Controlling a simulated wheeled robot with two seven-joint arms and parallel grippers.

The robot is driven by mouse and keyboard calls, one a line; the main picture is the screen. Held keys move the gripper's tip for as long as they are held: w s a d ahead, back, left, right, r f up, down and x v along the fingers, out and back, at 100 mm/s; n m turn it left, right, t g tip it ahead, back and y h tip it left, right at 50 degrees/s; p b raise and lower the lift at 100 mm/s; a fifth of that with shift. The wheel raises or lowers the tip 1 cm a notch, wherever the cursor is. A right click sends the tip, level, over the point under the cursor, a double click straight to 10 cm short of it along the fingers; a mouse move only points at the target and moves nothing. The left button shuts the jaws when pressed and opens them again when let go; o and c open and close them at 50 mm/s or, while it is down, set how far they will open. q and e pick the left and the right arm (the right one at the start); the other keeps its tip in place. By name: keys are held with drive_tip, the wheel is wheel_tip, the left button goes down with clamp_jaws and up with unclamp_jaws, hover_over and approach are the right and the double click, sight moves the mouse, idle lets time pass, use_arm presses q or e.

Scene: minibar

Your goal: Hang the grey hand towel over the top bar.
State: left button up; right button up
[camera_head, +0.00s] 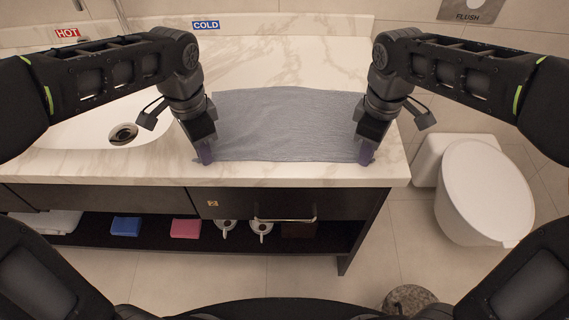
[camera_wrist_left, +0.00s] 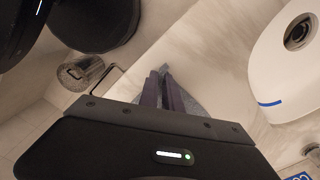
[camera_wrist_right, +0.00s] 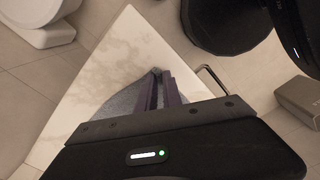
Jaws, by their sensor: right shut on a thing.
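The grey hand towel (camera_head: 288,125) lies spread flat on the marble counter, its front edge near the counter's front edge. My left gripper (camera_head: 205,155) points down at the towel's front left corner. Its fingers (camera_wrist_left: 160,85) are close together with towel beside them; whether they pinch it is unclear. My right gripper (camera_head: 366,155) is shut on the towel's front right corner, and grey cloth (camera_wrist_right: 120,103) shows beside its fingers (camera_wrist_right: 160,85). A metal bar (camera_head: 285,219) runs across the dark cabinet front below the counter edge.
A sink basin (camera_head: 90,130) is left of the towel, and a toilet (camera_head: 485,190) stands right of the counter. The shelf below holds a blue block (camera_head: 126,226), a pink block (camera_head: 186,228) and white cups (camera_head: 261,229). A round bin (camera_head: 410,300) stands on the floor.

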use_arm(q)
clamp_jaws()
use_arm(e)
drive_tip(key=shift+f, duration=0.1)
clamp_jaws()
